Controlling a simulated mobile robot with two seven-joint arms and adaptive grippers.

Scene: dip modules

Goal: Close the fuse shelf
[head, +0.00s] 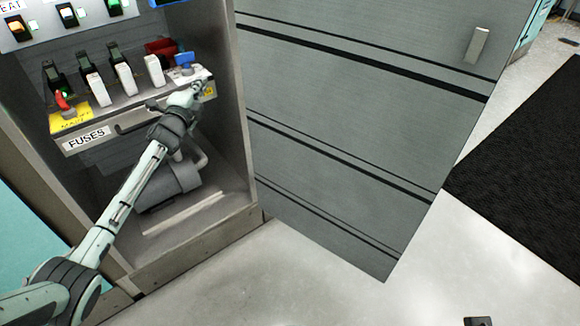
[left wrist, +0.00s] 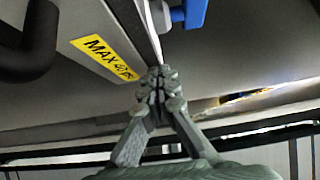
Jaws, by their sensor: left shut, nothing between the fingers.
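The fuse shelf (head: 98,149) sits in the grey cabinet in the head view, with a "FUSES" label and a dark bar handle (head: 135,126) on its front. Its top juts forward from the panel behind and carries several white fuses (head: 126,79). My left gripper (head: 198,88) is at the right end of the shelf's front, beside the handle. In the left wrist view its fingers (left wrist: 160,80) are together and empty, close to the shelf front beside the yellow "MAX" label (left wrist: 104,56). I cannot tell whether they touch it. My right gripper is not in view.
A red lever (head: 64,103) and a blue valve handle (head: 184,61) stand on the shelf's ends. Lit switches (head: 68,14) are above. A grey pump-like body (head: 172,187) lies below. A large grey panel (head: 350,110) is right of the cabinet.

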